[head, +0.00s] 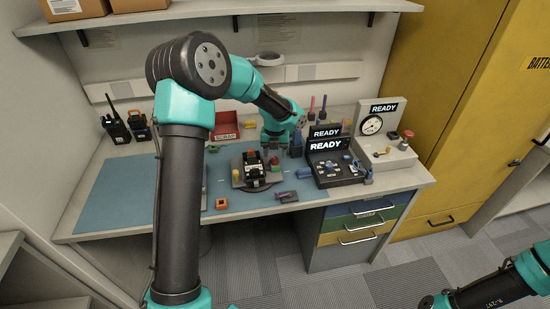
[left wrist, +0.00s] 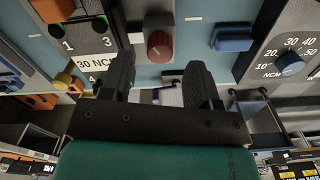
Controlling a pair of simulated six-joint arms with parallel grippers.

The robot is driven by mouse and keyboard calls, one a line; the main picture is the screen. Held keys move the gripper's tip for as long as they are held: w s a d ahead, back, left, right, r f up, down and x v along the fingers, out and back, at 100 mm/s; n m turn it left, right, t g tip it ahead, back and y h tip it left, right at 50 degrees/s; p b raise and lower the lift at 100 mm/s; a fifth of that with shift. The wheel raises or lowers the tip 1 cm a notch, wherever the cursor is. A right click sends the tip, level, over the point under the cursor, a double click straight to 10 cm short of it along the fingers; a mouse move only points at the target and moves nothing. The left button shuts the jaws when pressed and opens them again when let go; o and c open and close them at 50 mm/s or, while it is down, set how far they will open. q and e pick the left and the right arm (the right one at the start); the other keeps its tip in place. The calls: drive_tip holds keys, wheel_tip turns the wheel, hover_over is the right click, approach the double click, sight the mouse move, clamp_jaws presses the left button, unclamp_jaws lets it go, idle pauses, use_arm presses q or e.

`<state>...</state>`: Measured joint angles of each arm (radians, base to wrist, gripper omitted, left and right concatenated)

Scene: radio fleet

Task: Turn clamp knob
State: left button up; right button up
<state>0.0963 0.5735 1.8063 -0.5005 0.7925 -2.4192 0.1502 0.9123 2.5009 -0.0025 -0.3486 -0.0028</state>
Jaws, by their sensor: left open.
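In the head view a small red knob (head: 274,161) is at the right of the dark fixture (head: 255,183), which holds a black and orange device (head: 253,161). My left gripper (head: 275,145) hangs close above that red knob, its fingertips hard to make out. A yellow knob (head: 237,173) is on the fixture's left.
A black READY box (head: 335,165) stands right of the fixture, with a gauge unit (head: 380,130) behind. A red bin (head: 226,130) and two radios (head: 115,125) are further left. A blue dial (left wrist: 290,65) shows in the wrist view.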

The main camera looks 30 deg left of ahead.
sight(275, 161)
use_arm(q)
drive_tip(key=shift+f, duration=1.5)
drive_tip(key=c, duration=0.9)
